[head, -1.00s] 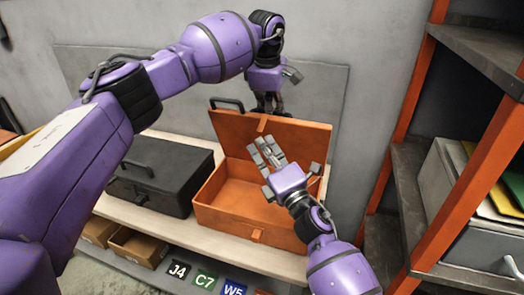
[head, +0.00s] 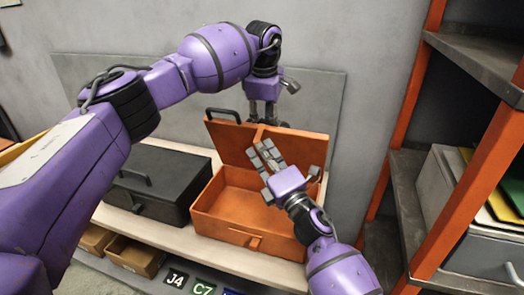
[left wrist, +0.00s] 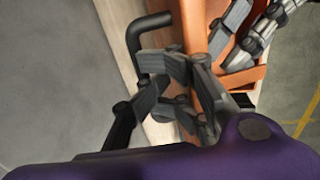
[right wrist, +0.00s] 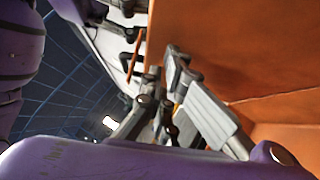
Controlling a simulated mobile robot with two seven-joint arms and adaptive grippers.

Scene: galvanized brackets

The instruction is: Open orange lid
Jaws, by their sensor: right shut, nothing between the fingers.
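The orange box (head: 222,225) stands on the shelf with its orange lid (head: 229,140) raised steeply at the back. A dark handle (head: 226,111) shows at the lid's upper left. My left gripper (head: 261,117) points down at the lid's top edge from the back side. Its fingertips are partly hidden there, and I cannot tell if they grip the edge. In the left wrist view its fingers (left wrist: 190,65) are close to the handle and lid edge. My right gripper (head: 264,152) is shut and empty in front of the lid, over the open box; it also shows in the right wrist view (right wrist: 175,65).
A black case (head: 150,185) with a handle stands left of the orange box on the pale shelf (head: 240,260). Cardboard bins (head: 136,252) sit below. An orange-framed rack (head: 465,190) with a grey bin of folders stands at the right. A wall is behind.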

